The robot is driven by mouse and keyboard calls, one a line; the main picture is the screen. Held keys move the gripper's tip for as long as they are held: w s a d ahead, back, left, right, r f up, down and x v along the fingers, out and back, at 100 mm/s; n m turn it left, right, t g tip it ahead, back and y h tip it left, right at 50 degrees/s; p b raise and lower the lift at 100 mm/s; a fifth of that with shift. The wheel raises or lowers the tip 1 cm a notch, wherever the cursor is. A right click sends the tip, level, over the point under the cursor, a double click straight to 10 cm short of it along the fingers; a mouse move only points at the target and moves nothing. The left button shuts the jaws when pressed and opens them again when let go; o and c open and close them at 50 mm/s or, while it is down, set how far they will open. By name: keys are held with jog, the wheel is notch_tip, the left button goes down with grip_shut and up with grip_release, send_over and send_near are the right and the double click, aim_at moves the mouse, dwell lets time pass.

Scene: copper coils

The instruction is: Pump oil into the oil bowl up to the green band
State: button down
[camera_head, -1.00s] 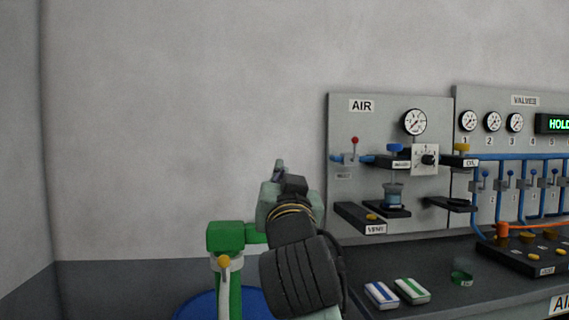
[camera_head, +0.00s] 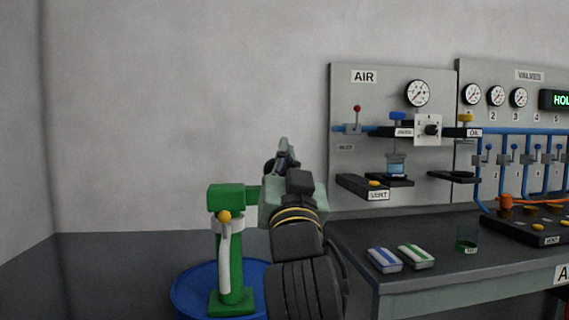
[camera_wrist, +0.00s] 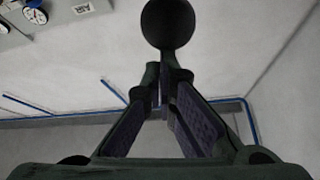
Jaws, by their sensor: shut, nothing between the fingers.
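A green pump (camera_head: 232,270) with a yellow knob (camera_head: 224,216) and a pale lever stands on a blue drum (camera_head: 190,292) at lower left of the head view. My gripper (camera_head: 284,150) is raised right of the pump, fingers shut and empty. In the wrist view its fingers (camera_wrist: 163,105) converge below a dark ball (camera_wrist: 168,22); I cannot tell what the ball belongs to. A clear cup (camera_head: 467,238) with green low on it stands on the bench. The "OIL" label (camera_head: 475,132) is on the panel, with a dark shelf below it. My arm hides part of the drum.
The bench (camera_head: 440,262) carries a blue-striped block (camera_head: 384,260) and a green-striped block (camera_head: 416,257). A jar with blue liquid (camera_head: 396,165) sits on the AIR panel (camera_head: 350,100). Valves and pipes fill the right. The wall behind my gripper is bare.

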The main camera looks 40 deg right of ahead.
notch_tip(320, 180, down, 14)
jog(key=t+h+b, duration=0.2)
jog(key=b, duration=0.9)
jog(key=shift+s+a+r+t, duration=0.2)
jog(key=shift+t, duration=0.1)
